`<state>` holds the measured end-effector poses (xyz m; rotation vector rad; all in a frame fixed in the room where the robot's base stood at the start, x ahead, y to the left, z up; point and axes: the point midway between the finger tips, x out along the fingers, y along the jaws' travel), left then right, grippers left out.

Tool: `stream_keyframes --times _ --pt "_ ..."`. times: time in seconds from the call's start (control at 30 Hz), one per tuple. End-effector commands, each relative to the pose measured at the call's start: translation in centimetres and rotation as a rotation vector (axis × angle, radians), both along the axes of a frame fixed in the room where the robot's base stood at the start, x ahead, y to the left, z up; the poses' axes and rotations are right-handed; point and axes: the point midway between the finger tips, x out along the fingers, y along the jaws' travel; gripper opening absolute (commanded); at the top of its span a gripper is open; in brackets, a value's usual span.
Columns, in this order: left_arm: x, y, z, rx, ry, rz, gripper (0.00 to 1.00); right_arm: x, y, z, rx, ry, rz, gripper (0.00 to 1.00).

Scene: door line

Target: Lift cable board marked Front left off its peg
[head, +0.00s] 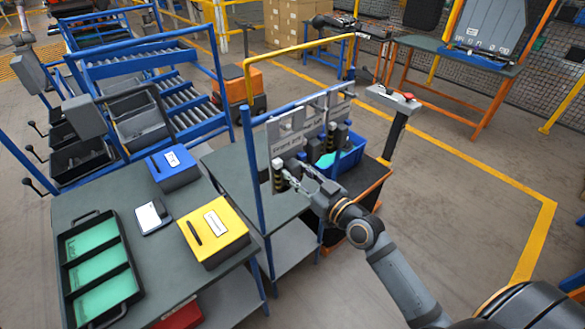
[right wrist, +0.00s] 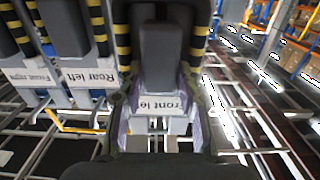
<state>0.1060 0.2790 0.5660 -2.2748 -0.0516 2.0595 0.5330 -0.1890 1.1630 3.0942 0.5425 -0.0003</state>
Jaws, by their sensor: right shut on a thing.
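In the right wrist view the cable board marked Front left (right wrist: 160,106) shows a white label, partly covered so that it reads "ront le", with a dark block and black-and-yellow striped sides. My right gripper (right wrist: 160,122) is shut on it, one finger at each side of the label. In the head view my right gripper (head: 297,178) reaches from the lower right to the front of the rack (head: 246,165) with the hanging boards. The peg is hidden, and I cannot tell whether the board still hangs on it. My left gripper is not in view.
A neighbouring board marked Rear left (right wrist: 76,77) hangs close beside the held one. The table at left holds a yellow box (head: 214,230), a blue box (head: 173,168) and a black tray (head: 99,268).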

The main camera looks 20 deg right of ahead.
Motion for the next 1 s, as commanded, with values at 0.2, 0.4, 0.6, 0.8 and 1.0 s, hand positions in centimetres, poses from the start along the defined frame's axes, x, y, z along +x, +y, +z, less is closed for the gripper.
stream_keyframes --times 0.2,0.4,0.6,0.8,1.0 --pt "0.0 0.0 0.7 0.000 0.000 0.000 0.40 -1.7 -0.6 0.2 -0.002 -0.001 0.001 0.00" --pt "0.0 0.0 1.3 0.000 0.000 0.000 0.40 -3.2 -1.1 0.2 -0.001 0.001 0.003 0.00" --pt "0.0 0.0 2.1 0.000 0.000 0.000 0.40 -4.8 -1.7 0.2 -0.001 0.001 0.002 0.00" --pt "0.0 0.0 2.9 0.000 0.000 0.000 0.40 -6.3 -2.2 0.2 -0.002 0.002 0.001 0.00" --pt "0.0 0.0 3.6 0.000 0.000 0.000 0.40 -7.6 -2.7 0.2 -0.001 0.000 0.002 0.00"
